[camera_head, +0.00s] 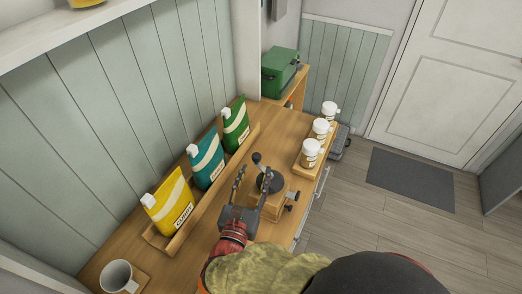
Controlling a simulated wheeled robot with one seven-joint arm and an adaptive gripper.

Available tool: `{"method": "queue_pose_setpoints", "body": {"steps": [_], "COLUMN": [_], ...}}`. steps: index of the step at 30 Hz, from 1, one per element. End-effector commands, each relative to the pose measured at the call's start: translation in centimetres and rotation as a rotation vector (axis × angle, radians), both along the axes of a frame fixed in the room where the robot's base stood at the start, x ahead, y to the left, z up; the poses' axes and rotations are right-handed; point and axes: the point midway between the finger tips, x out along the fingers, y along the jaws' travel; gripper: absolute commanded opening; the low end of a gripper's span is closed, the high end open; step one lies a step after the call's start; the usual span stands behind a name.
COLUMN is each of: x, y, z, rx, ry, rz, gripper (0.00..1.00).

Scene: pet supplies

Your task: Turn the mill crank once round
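The mill (276,203) is a wooden box with a dark round top, standing on the wooden counter. Its crank (262,166) runs from the top's middle toward the back left and ends in a dark knob (256,158). A small dark knob sticks out at the box's right side. My gripper (253,173) is open, its two dark fingers pointing away from me. The right finger overlaps the mill in the view; the left finger is beside it. The crank knob shows just beyond the fingertips, and I cannot tell whether they touch. My gripper hides part of the mill's left side.
Yellow (170,203), teal (206,160) and green (235,126) pouches stand in a wooden rack on the left. Three white-capped jars (311,153) stand at the counter's right edge. A mug (118,277) is at front left, a green box (280,72) at the back.

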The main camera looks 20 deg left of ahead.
Motion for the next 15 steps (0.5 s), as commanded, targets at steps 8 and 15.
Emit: {"method": "queue_pose_setpoints", "body": {"steps": [8, 15], "x": [1.2, 4.9], "y": [1.5, 2.0], "z": [-0.3, -0.3], "rx": [-0.02, -0.018], "ry": [-0.014, -0.015], "rz": [0.037, 0.036], "gripper": [0.4, 0.4]}}
